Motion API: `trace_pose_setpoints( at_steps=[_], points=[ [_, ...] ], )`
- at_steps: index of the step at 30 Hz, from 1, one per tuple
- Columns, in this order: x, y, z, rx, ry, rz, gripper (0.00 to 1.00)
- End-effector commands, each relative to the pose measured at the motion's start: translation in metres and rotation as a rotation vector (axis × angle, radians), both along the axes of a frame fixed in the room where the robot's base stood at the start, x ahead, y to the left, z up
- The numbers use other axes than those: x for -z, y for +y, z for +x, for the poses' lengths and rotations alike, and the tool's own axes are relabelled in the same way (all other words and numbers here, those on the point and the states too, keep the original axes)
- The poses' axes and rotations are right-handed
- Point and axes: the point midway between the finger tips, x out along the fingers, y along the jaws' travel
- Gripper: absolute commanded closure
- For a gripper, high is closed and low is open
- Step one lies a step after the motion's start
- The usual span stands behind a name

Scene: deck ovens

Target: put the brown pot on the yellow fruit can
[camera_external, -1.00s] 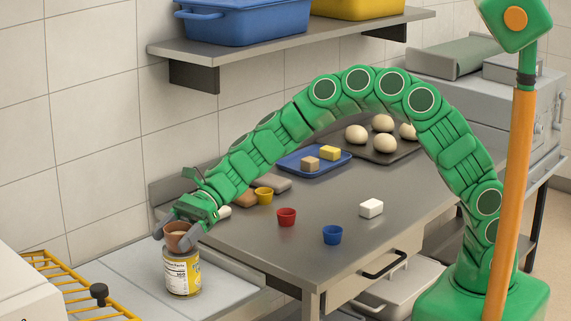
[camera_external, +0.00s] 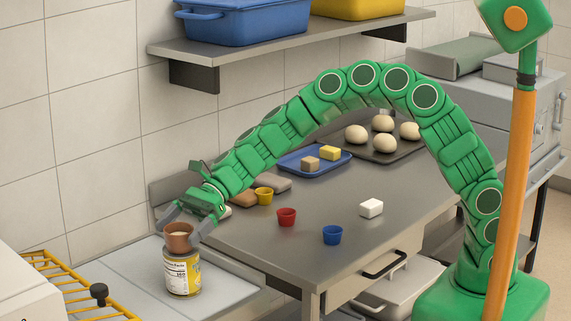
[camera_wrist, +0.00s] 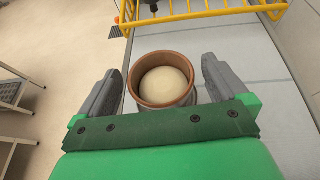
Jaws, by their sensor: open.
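The brown pot (camera_external: 178,237) stands upright on top of the yellow fruit can (camera_external: 183,273). The can stands on the pale low surface at the lower left. In the wrist view the brown pot (camera_wrist: 137,82) holds a pale round ball (camera_wrist: 164,84). My gripper (camera_external: 180,229) is open, with one finger on either side of the pot. In the wrist view a gap shows between the pot and each finger of my gripper (camera_wrist: 163,85). The can is mostly hidden below the pot there.
A yellow rack (camera_external: 65,283) with a black knob lies to the left of the can. On the steel table (camera_external: 290,245) stand yellow (camera_external: 264,196), red (camera_external: 286,217) and blue (camera_external: 332,235) cups and a white block (camera_external: 371,208). A blue tray (camera_external: 292,169) is behind them.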

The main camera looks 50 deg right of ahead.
Motion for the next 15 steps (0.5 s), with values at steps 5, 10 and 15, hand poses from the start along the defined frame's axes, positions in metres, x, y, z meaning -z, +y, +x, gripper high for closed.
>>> trace_pose_setpoints(
  at_steps=[5,10,15],
  points=[
    [-0.009,-0.023,0.003,0.002,-0.001,0.000,0.00],
    [-0.018,-0.044,0.005,0.002,-0.003,0.000,0.00],
    [-0.027,-0.065,0.006,0.003,-0.003,-0.001,0.00]
  ],
)
